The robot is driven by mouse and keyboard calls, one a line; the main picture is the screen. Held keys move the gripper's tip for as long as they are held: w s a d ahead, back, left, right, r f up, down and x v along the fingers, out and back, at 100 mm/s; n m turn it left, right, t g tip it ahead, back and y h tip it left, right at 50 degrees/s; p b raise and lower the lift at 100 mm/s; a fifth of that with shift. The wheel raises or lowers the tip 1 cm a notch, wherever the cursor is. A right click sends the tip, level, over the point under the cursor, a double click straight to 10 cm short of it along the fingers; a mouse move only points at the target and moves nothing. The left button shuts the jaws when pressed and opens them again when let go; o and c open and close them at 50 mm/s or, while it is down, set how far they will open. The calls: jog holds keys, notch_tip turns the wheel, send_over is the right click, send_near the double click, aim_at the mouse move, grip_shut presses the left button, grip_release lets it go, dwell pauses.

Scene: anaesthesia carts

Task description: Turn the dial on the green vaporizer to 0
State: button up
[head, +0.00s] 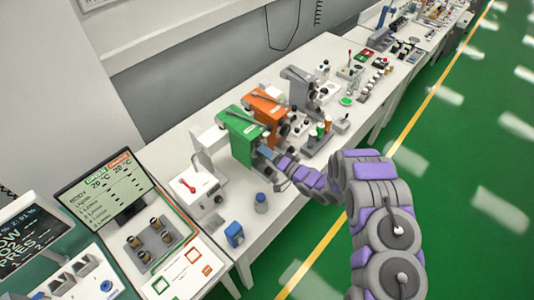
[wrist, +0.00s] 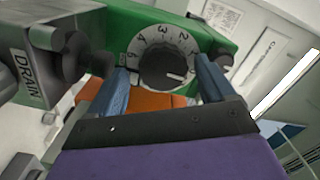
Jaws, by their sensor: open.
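The green vaporizer (head: 238,136) stands on the white bench in the head view, beside an orange one. Its green housing (wrist: 204,32) also fills the upper part of the wrist view. Its dial (wrist: 160,66) has a dark round knob with a white mark at lower right, inside a grey ring with numerals; 1 to 5 are readable. My gripper (wrist: 162,66) is open, with one blue finger to each side of the dial. I cannot tell whether the fingers touch it. In the head view my gripper (head: 270,156) is at the vaporizer's front, and the dial is hidden.
The orange vaporizer (head: 266,107) is close behind the green one. A block marked DRAIN (wrist: 28,78) with a dark knob is left of the dial in the wrist view. A white box with a red lever (head: 196,188) and blue-topped items stand nearer on the bench.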

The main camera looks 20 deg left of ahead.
jog(key=n+b, duration=0.2)
jog(key=n, duration=0.2)
jog(key=shift+s+a+f+b, duration=0.1)
jog(key=shift+a+b, duration=0.05)
jog(key=shift+b, duration=0.2)
jog(key=n+b, duration=0.2)
jog(key=n, duration=0.1)
jog(key=shift+b, duration=0.3)
jog(key=n+b, duration=0.4)
jog(key=shift+f+n, duration=0.1)
jog(key=shift+n, duration=0.2)
jog(key=n+b, duration=0.4)
jog(key=b, duration=0.1)
jog(key=shift+s, duration=0.1)
jog(key=s+d+m+p, duration=0.2)
jog(key=d+m+p, duration=0.4)
jog(key=d+m, duration=0.2)
jog(key=s+d+m+p, duration=0.3)
jog(key=d+m+p, duration=0.3)
jog(key=d+m, duration=0.3)
jog(key=m, duration=0.2)
jog(key=shift+s+f+m, duration=0.2)
jog(key=shift+s+m, duration=0.15)
jog(key=shift+m, duration=0.05)
